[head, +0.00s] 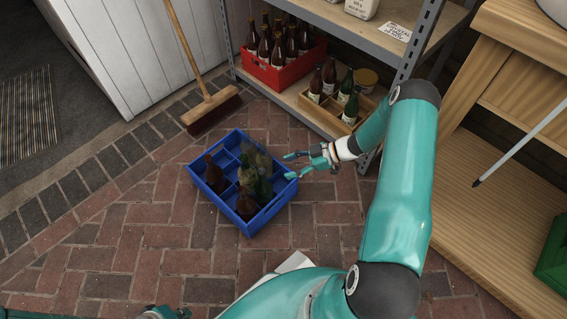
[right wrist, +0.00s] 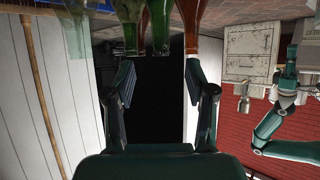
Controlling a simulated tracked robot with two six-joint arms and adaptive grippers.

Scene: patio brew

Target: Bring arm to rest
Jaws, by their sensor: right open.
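My right gripper (head: 291,166) is open and empty. It hangs by the right corner of the blue crate (head: 268,213), which stands on the brick floor. Several brown and green bottles stand in the crate, among them a brown bottle (head: 245,206) and a green bottle (head: 265,186). In the right wrist view the open fingers (right wrist: 158,72) show apart with nothing between them, and bottle necks (right wrist: 160,28) show beyond the tips. Only a small teal part of my left gripper (head: 166,313) shows at the bottom edge of the head view; its fingers cannot be made out.
A metal shelf (head: 402,25) behind holds a red crate (head: 285,78) of bottles and a wooden crate (head: 330,118). A broom (head: 211,107) leans behind the blue crate. A wooden bench (head: 480,190) stands at right. Brick floor left of the crate is clear.

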